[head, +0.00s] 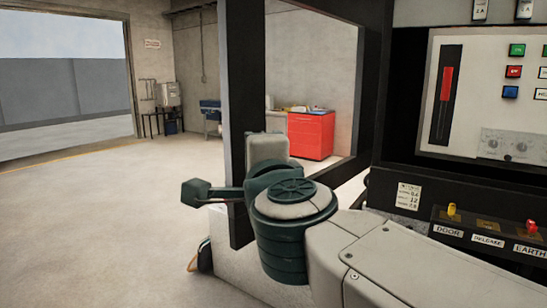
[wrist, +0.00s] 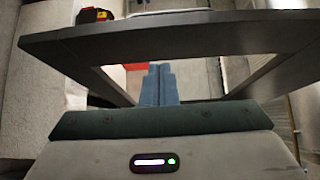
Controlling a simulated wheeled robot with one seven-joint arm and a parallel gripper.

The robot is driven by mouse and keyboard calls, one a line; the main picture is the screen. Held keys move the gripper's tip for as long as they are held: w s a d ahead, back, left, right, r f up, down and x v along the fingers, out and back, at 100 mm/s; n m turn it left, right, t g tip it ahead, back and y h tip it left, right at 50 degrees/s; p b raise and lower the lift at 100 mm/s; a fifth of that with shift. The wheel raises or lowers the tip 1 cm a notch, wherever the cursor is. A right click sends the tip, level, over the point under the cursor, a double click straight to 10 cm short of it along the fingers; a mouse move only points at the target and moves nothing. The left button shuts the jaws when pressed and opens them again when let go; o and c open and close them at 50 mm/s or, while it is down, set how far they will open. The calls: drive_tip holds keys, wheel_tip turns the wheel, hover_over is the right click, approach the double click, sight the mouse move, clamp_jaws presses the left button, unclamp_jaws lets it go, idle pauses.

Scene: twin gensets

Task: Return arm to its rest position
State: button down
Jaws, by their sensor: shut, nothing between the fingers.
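My gripper (wrist: 160,67) shows in the wrist view as two blue-grey fingers side by side, pressed together with nothing held between them. They point away from the camera, toward the opening inside a dark frame (wrist: 160,36). I cannot tell whether they touch the frame. In the head view my arm reaches in from the lower right and bends at a dark green joint beside the upright of the dark frame (head: 239,100). The fingers cannot be made out there.
A control panel (head: 490,95) with a red lever (head: 446,84) and coloured buttons stands at right. Below it is a ledge (head: 480,236) with yellow and red knobs. A red cabinet (head: 311,135) stands beyond the frame. Open floor (head: 90,220) lies at left, with a doorway behind.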

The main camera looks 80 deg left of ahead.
drive_tip(key=s+d, duration=0.2)
drive_tip(key=s, duration=0.5)
drive_tip(key=shift+s, duration=0.35)
